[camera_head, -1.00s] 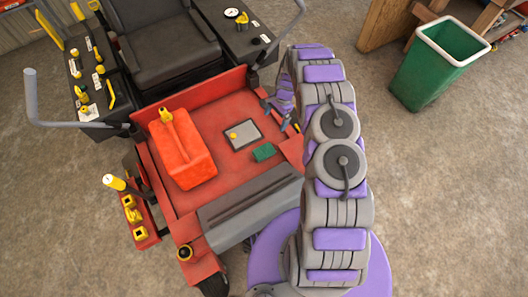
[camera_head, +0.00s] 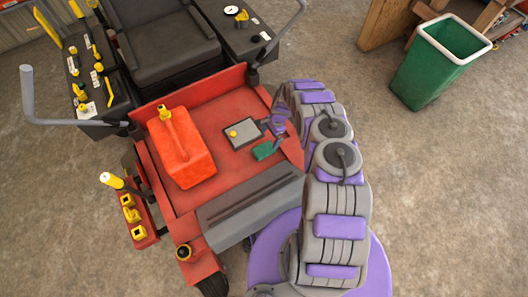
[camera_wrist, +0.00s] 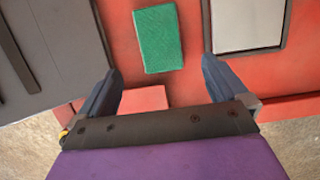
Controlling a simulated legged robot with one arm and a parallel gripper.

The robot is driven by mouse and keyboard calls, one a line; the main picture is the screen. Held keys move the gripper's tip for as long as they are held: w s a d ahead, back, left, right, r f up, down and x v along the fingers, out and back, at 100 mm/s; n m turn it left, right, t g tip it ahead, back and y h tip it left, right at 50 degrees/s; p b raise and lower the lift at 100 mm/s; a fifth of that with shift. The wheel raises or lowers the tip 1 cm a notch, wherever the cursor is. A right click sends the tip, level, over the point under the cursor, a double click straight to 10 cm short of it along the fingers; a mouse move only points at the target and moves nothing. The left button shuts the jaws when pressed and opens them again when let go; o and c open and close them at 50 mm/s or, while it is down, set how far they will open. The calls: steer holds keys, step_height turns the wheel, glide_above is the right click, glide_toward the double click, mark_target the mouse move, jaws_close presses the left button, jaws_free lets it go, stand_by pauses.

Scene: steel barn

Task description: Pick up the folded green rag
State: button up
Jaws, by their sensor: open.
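The folded green rag (camera_head: 264,150) is a small flat rectangle lying on the red floor deck (camera_head: 225,118) of a riding mower. In the wrist view the rag (camera_wrist: 158,38) lies ahead of my gripper (camera_wrist: 160,82), between the lines of its two fingers. The fingers are apart with nothing between them, and the rag is beyond their tips. In the head view my gripper (camera_head: 275,133) is small, close to the rag's upper right side; the gap between them is hard to judge.
A red fuel can (camera_head: 182,148) stands on the deck to the left. A grey plate with a yellow knob (camera_head: 242,132) is beside the rag. A dark grey step (camera_head: 248,208) borders the deck's front. The black seat (camera_head: 165,45) is behind. A green bin (camera_head: 437,65) stands far right.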

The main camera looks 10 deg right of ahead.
glide_above(264, 149)
steer(key=d, duration=0.2)
steer(key=f, duration=0.2)
steer(key=f+b, duration=0.1)
steer(key=f, duration=0.1)
steer(key=shift+w, duration=0.4)
steer(key=b+x, duration=0.2)
steer(key=x, duration=0.2)
steer(key=shift+s+a+f, duration=0.15)
steer(key=shift+s+f, duration=0.05)
steer(key=shift+f, duration=0.05)
steer(key=shift+a+f, duration=0.15)
steer(key=shift+f, duration=0.3)
steer(key=shift+r, duration=0.1)
steer(key=c, duration=1.1)
step_height(264, 149, up, 8)
steer(key=p, duration=0.2)
steer(key=shift+w+p, duration=0.1)
steer(key=shift+p, duration=0.2)
steer(key=shift+r+p, duration=0.3)
steer(key=shift+r, duration=0.65)
